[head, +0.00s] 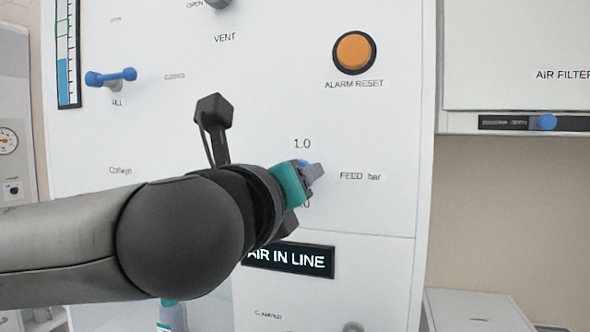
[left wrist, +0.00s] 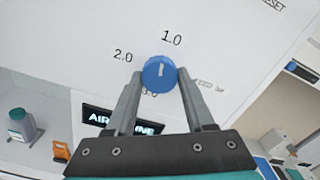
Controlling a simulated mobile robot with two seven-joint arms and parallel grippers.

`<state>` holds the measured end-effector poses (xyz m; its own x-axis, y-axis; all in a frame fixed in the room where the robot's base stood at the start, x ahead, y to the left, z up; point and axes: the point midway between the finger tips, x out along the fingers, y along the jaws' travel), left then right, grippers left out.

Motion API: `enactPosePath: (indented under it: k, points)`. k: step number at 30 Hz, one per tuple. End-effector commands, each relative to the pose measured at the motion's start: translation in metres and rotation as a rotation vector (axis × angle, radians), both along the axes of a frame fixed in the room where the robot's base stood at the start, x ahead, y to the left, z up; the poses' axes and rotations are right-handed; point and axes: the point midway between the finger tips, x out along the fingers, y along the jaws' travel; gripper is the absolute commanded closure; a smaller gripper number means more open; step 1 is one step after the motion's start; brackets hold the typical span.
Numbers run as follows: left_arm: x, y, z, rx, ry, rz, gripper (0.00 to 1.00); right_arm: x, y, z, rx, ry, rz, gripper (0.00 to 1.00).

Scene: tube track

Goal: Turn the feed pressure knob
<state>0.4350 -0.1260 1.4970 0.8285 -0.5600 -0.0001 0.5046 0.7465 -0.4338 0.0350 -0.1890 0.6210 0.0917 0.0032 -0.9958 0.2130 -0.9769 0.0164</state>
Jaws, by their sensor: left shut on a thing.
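The feed pressure knob is a round blue dial (left wrist: 160,74) on a white panel, with a pale mark on its face that points roughly toward the 1.0 label. In the left wrist view, 2.0 is printed to its left and a label below is partly hidden. My left gripper (head: 314,172) is at the knob, its two grey fingers on either side, shut on it. In the head view the gripper and wrist hide most of the knob and the label under it. My right gripper is in neither view.
The orange alarm reset button (head: 355,52) is above the knob. The lit AIR IN LINE display (head: 290,259) is below it. A blue-ended lever (head: 110,77) is at upper left. A blue slider (head: 544,122) is on the unit at right. The panel right of the knob is clear.

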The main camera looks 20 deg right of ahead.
Motion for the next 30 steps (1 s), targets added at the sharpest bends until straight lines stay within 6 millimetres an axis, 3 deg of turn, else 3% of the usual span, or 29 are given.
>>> enactPosePath:
  k: [12,30]
  points:
    - [0.0007,0.001,0.001,0.17,-0.117,0.001,1.0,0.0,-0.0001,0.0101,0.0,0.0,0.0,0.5]
    - [0.0007,0.001,0.0004,0.201,-0.139,0.001,1.0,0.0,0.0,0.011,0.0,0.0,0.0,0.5]
